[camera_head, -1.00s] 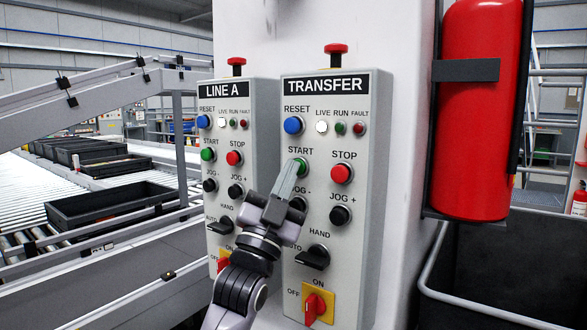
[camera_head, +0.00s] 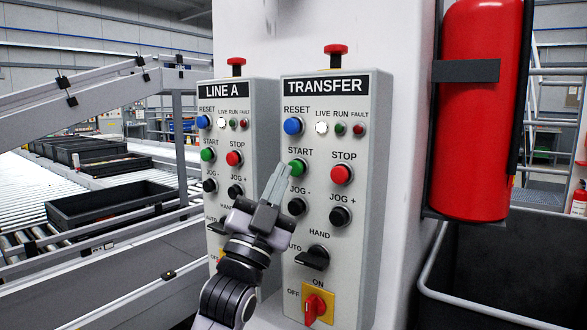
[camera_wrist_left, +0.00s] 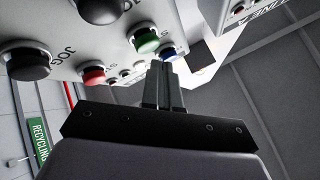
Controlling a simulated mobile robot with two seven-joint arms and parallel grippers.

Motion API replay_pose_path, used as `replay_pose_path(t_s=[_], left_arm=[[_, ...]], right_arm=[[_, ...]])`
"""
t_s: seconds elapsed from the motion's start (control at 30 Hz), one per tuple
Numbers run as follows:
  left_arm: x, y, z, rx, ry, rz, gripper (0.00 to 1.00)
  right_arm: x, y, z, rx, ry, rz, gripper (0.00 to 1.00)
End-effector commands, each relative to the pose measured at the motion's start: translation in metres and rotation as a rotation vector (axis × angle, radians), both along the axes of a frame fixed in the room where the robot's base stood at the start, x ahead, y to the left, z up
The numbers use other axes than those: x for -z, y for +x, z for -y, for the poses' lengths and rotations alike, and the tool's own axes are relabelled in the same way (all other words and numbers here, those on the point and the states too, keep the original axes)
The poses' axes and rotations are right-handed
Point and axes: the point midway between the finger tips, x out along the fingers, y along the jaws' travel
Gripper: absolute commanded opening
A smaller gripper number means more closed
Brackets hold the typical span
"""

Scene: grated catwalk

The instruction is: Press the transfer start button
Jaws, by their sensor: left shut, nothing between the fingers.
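The TRANSFER panel (camera_head: 365,200) is a light grey box on the white column. Its green START button (camera_head: 298,168) sits under the START label, left of the red STOP button (camera_head: 342,174). My left gripper (camera_head: 285,169) is shut and empty, its fingertips just left of START and over a small part of its edge. A small gap seems to separate them, but contact is hard to judge. In the left wrist view the closed fingers (camera_wrist_left: 161,68) point toward the panel, with the green button (camera_wrist_left: 146,41) just beyond their tips. My right gripper is not in view.
The LINE A panel (camera_head: 262,120), with similar buttons, stands close on the left. TRANSFER also has a blue RESET button (camera_head: 293,125), black JOG buttons (camera_head: 340,215) and a red-yellow switch (camera_head: 318,304). A fire extinguisher (camera_head: 480,120) hangs at right.

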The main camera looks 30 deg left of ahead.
Motion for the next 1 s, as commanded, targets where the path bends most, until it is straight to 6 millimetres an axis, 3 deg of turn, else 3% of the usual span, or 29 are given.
replay_pose_path(t_s=[0.23, 0.7, 1.0], left_arm=[[-0.001, -0.005, 0.0, -0.001, 0.001, 0.001, 0.0], [0.0, -0.047, -0.004, 0.0, 0.0, 0.001, 0.0], [0.0, -0.05, -0.004, 0.0, 0.0, 0.001, 0.0]], right_arm=[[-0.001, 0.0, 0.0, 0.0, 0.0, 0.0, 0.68], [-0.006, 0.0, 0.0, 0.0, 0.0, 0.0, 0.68], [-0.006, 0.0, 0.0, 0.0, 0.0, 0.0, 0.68]])
